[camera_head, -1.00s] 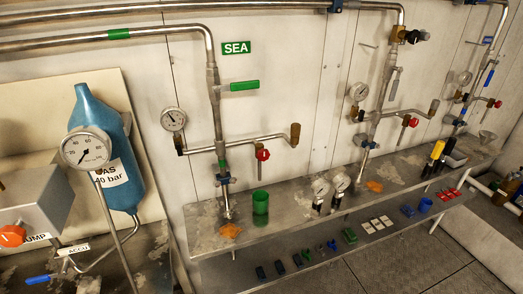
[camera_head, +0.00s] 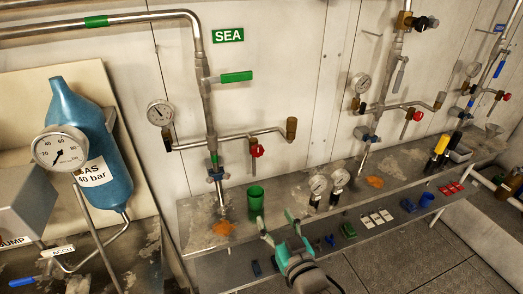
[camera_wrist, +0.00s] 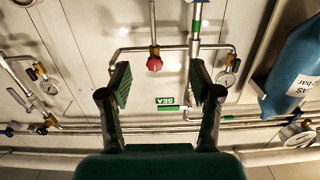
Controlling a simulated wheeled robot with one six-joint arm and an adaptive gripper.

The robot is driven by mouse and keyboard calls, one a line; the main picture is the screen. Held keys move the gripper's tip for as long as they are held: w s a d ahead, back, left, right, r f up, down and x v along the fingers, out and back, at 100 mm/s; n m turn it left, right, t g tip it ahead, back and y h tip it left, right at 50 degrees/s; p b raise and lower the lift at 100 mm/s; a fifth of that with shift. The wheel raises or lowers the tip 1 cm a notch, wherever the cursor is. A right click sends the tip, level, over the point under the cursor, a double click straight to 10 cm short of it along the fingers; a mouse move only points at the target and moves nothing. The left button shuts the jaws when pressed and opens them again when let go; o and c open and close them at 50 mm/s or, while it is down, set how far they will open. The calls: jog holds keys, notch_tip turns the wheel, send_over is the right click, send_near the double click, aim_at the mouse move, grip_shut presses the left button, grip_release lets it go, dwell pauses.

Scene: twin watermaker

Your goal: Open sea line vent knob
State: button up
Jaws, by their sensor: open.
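The sea line pipe runs down the wall beside the green SEA sign (camera_head: 227,35), with a green lever (camera_head: 236,77) sticking out to the right. A small red knob (camera_head: 257,151) hangs under its horizontal branch pipe. My gripper (camera_head: 276,220) is open and empty, with green fingers, in front of the shelf, below and slightly right of that knob. In the wrist view, which is upside down, the red knob (camera_wrist: 154,63) shows between the spread fingers of my gripper (camera_wrist: 162,90), some distance beyond them.
A pressure gauge (camera_head: 160,113) sits left of the sea pipe. A green cup (camera_head: 256,200) and two gauges (camera_head: 328,183) stand on the metal shelf near my gripper. A blue gas bottle (camera_head: 92,140) is at left. More pipes with red knobs (camera_head: 417,116) are at right.

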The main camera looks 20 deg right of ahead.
send_near(258, 151)
jog(key=shift+t, duration=0.3)
jog(key=w, duration=1)
jog(key=shift+w+f, duration=0.3)
jog(key=shift+w, duration=0.1)
jog(key=c, duration=1.1)
jog(key=shift+c, duration=0.2)
